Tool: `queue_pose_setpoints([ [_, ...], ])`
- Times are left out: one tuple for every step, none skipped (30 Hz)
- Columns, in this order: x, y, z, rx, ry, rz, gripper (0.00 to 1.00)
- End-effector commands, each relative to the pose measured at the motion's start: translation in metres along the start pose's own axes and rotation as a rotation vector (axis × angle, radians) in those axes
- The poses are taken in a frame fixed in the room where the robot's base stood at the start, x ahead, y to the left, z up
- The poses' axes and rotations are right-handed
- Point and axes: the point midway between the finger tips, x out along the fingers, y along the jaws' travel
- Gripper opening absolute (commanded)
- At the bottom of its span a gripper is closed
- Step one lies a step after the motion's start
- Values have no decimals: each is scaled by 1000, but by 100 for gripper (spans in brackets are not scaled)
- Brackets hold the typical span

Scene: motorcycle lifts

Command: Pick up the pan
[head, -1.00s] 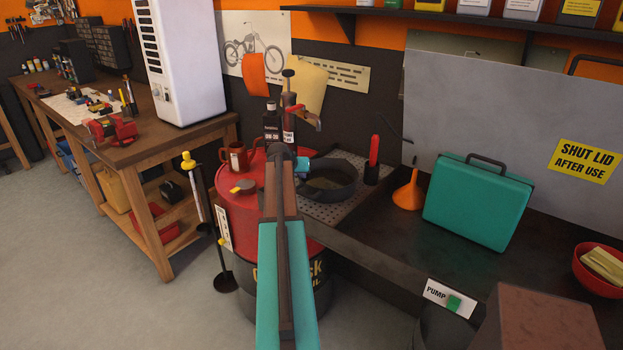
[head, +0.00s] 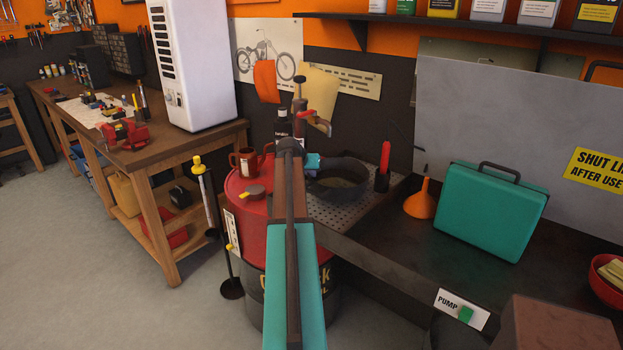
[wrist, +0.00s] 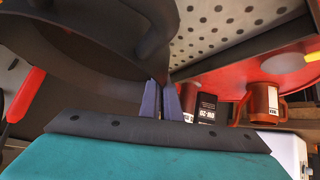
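The pan (head: 338,188) is a dark, round, shallow vessel over the perforated tray at the far end of the bench. In the wrist view the pan (wrist: 70,45) fills the upper left, with a thick curved dark part reaching down to the fingertips. My gripper (head: 313,162) is at the pan's left side in the head view, mostly hidden behind my arm. In the wrist view my gripper's (wrist: 161,90) two fingers are close together, with a thin dark part of the pan between their tips. Whether the pan's underside touches the tray is hidden.
A red drum (head: 245,200) with a mug (head: 244,160) and bottles stands left of the pan. A red-handled tool (head: 384,160) stands close on its right, then an orange funnel (head: 421,200) and a teal case (head: 490,212).

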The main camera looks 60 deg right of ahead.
Motion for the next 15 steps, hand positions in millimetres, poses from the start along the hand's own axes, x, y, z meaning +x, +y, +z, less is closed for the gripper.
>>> queue_pose_setpoints([
  [-4,0,-1,-3,6,1,0],
  [-6,0,1,-3,5,0,0],
  [-9,0,4,-3,6,0,0],
  [-10,0,5,-3,6,0,0],
  [-12,-1,7,-3,6,0,0],
  [-15,-1,9,-2,6,0,0],
  [-17,-1,10,-2,6,0,0],
  [-18,-1,12,-2,5,0,0],
  [-21,-2,14,-2,5,1,0],
  [-22,-2,16,-2,5,1,0],
  [-24,-2,17,-2,5,1,0],
  [-27,-3,19,-2,5,1,0],
  [-29,-3,21,-2,5,0,0],
  [-31,-4,22,-2,5,0,0],
  [-33,-4,24,-2,5,0,0],
])
